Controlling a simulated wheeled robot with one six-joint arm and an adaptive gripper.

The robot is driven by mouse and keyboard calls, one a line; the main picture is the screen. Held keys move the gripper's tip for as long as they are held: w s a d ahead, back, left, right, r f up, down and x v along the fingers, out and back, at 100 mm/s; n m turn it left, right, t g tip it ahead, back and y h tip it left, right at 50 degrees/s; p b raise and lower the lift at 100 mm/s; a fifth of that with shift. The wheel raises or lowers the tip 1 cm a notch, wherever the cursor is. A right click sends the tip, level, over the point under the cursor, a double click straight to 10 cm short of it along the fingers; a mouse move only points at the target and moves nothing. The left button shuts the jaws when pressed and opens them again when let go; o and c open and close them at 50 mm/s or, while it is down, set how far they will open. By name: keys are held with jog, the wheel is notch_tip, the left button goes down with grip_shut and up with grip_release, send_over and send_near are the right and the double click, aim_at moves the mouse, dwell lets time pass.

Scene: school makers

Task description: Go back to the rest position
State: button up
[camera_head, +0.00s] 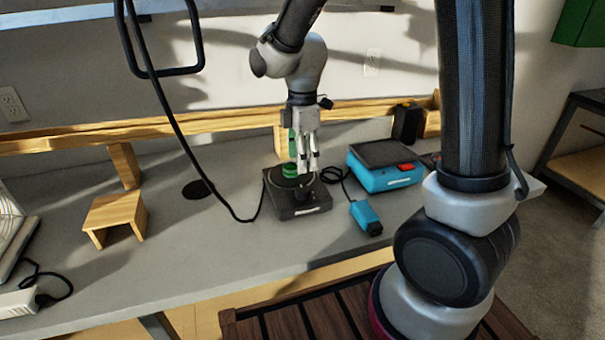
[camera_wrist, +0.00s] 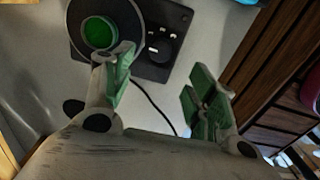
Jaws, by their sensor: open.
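My gripper (camera_head: 306,160) points down above a black square device (camera_head: 297,205) on the grey workbench. In the wrist view my gripper (camera_wrist: 160,92) has its two green-padded fingers spread apart with nothing between them. A round green piece (camera_head: 289,170) sits on the black device, just left of and behind the fingers. In the wrist view the green disc (camera_wrist: 99,32) lies on a dark round plate, beyond the left finger. The fingers overlap the device in the head view, so I cannot tell the exact gap below them.
A blue box (camera_head: 385,178) with a dark top and a small blue tool (camera_head: 366,217) stand right of the device. A small wooden stand (camera_head: 115,213) is at left. A black cable runs across the bench. A wooden rail (camera_head: 215,122) lines the back wall.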

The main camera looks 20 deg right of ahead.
notch_tip(320, 180, up, 3)
jog(key=shift+f, duration=0.15)
dwell(0.4)
jog(key=s+d+r+m+t, duration=0.2)
jog(key=s+d+r+m, duration=0.4)
jog(key=s+m, duration=0.3)
jog(key=s+d+r+m+t, duration=0.2)
jog(key=s+d+r+m, duration=0.4)
jog(key=s+d+m, duration=0.2)
jog(key=shift+s+d+r+m, duration=0.2)
jog(key=shift+s+d+m, duration=0.3)
jog(key=shift+s, duration=0.6)
jog(key=shift+a, duration=0.1)
